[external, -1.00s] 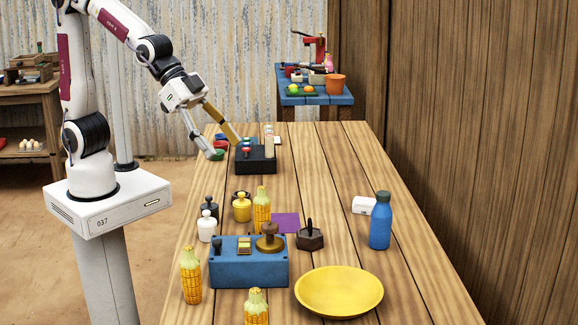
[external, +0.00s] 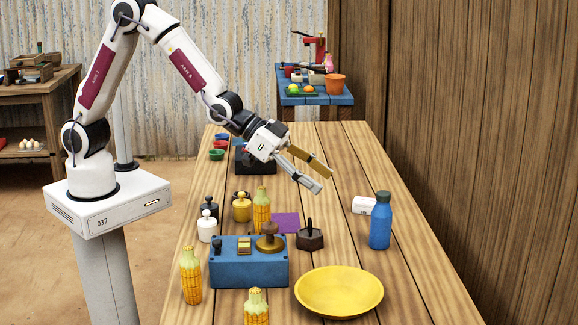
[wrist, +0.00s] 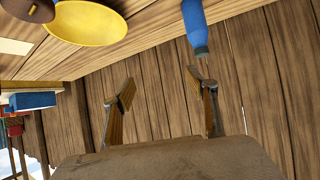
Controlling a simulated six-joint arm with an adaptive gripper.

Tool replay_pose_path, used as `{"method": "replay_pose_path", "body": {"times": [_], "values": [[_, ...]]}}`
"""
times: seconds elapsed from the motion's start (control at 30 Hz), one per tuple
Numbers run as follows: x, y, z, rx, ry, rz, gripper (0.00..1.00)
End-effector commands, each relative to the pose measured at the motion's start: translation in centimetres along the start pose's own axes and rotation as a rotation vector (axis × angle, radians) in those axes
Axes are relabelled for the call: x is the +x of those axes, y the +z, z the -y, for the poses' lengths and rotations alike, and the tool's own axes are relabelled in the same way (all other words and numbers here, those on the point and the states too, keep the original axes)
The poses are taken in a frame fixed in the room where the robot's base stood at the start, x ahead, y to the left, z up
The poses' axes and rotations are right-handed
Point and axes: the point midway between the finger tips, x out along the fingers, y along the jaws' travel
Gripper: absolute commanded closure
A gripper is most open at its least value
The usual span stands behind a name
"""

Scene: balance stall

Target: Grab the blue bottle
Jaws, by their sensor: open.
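The blue bottle (external: 380,224) stands upright on the right side of the wooden table, with a dark cap. It also shows in the wrist view (wrist: 193,18) at the top, beyond the fingertips and a little right of the midline between them. My gripper (external: 324,177) is open and empty. It is above the table, to the left of the bottle and farther back, with its fingers pointing right and slightly down. In the wrist view my gripper (wrist: 158,85) has its two fingers well apart with nothing between them.
A white box (external: 363,205) sits just left of the bottle. A yellow bowl (external: 339,291) is in front. A dark hexagonal weight (external: 310,239), a purple square (external: 285,222), corn cobs and a blue balance box (external: 249,272) stand left. A wooden wall (external: 470,150) rises beyond the table's right edge.

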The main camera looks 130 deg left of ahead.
Motion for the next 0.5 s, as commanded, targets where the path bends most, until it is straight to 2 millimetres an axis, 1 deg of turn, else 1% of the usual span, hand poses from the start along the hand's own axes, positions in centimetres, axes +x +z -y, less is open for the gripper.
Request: {"method": "replay_pose_path", "body": {"times": [0.03,0.1,0.27,0.5], "values": [[1.1,0.5,0.7,-0.006,-0.009,-0.007,0.42],[2.5,0.8,1.7,-0.013,-0.022,-0.024,0.42],[5.4,1.8,3.9,-0.028,-0.05,-0.063,0.42],[9.4,3.8,7.4,-0.048,-0.093,-0.121,0.42]]}}
